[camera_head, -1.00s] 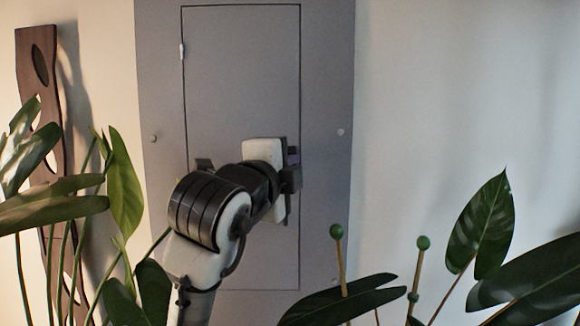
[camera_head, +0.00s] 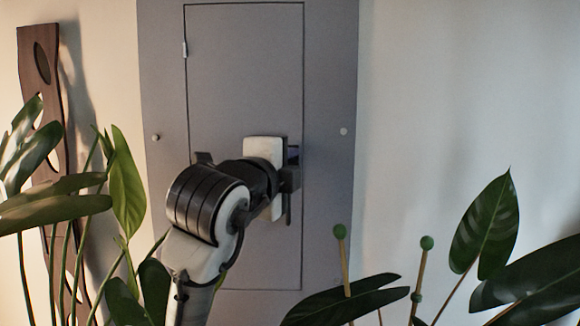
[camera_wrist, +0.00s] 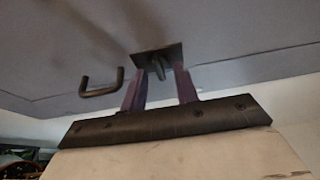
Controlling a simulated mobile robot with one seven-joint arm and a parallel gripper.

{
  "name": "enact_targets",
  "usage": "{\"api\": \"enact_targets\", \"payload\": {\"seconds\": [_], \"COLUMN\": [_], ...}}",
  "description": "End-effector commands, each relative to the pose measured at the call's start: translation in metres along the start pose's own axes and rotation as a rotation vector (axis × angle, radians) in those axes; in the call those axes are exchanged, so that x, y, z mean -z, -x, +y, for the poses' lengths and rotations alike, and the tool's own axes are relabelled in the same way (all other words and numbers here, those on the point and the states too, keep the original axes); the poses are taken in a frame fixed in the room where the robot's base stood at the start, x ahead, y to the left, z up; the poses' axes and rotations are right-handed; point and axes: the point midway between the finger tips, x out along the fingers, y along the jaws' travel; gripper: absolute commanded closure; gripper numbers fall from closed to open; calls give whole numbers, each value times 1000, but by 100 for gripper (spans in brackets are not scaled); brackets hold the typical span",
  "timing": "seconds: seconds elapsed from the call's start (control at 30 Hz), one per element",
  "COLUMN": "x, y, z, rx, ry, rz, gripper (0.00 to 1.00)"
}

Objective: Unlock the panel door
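The grey panel door (camera_head: 240,80) is shut flush in its grey frame, with a hinge on its left edge. My gripper (camera_head: 293,155) is at the door's right edge, and my arm hides part of the door. In the wrist view the lock is a dark square plate (camera_wrist: 147,58) with a small dark turn-piece (camera_wrist: 159,69) sticking out. The two purple fingers of my gripper (camera_wrist: 160,78) stand apart on either side of the turn-piece, with visible gaps. A dark U-shaped handle (camera_wrist: 101,83) is on the door, left of the lock.
Leafy plants (camera_head: 125,185) stand at the left, and more leaves (camera_head: 485,230) with green-tipped stakes (camera_head: 426,243) rise at the lower right. A dark wooden wall piece (camera_head: 40,90) hangs at the left. The wall right of the panel is bare.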

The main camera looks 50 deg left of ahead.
Motion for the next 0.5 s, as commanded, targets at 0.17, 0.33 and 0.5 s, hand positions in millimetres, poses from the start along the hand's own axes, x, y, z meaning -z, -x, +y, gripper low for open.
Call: {"api": "enact_targets", "payload": {"seconds": [0.17, 0.33, 0.5], "x": [2, 2, 2], "y": [0, 14, 49], "z": [0, 1, 2], "rx": [1, 4, 5], "ry": [-2, -3, -4], "rz": [4, 3, 3], "gripper": [70, 70, 70]}}
